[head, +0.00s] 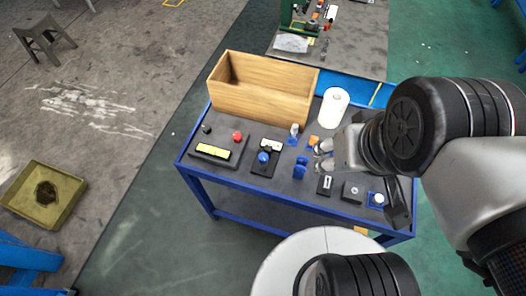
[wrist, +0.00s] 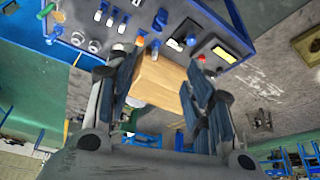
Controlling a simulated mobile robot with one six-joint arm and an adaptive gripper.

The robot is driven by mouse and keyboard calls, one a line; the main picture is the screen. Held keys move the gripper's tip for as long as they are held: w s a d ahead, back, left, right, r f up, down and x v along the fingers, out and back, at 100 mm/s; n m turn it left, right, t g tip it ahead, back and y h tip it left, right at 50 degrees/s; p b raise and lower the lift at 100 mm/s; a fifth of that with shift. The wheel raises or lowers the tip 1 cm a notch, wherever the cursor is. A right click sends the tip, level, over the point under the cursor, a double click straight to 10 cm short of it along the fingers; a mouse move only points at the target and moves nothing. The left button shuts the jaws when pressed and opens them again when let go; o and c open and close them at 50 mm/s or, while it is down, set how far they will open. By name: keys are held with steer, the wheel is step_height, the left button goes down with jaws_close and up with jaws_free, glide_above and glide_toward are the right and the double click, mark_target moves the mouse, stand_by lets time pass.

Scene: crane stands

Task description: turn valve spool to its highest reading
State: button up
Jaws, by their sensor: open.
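Several small devices stand on the dark top of a blue-framed table (head: 226,179); I cannot tell for sure which is the valve spool. One candidate is a round blue knob (head: 263,157) on a black plate with a white part behind it. Another is an upright blue piece (head: 300,168) just left of my gripper. No scale reading is legible. My gripper (head: 321,157) is open above the table's right half, its fingers pointing left, and nothing shows between them. In the wrist view my gripper (wrist: 160,95) has its two fingers spread wide.
A wooden box (head: 262,103) and a white roll (head: 333,108) stand at the back. A panel with a yellow display (head: 213,151) and a red knob (head: 237,136) is at the left.

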steer(key=w+a+f+n+g, duration=0.1)
steer(key=w+a+n, duration=0.15)
steer(key=w, duration=0.35)
steer(key=n+g, duration=0.4)
steer(key=n, duration=0.5)
glide_above(263, 156)
step_height(263, 156, down, 17)
steer(key=shift+m, duration=0.25)
step_height(263, 156, down, 16)
steer(key=b, duration=0.4)
steer(key=shift+f+b, duration=0.25)
steer(key=shift+b, duration=0.1)
steer(key=shift+c, duration=0.4)
steer(key=c, duration=1)
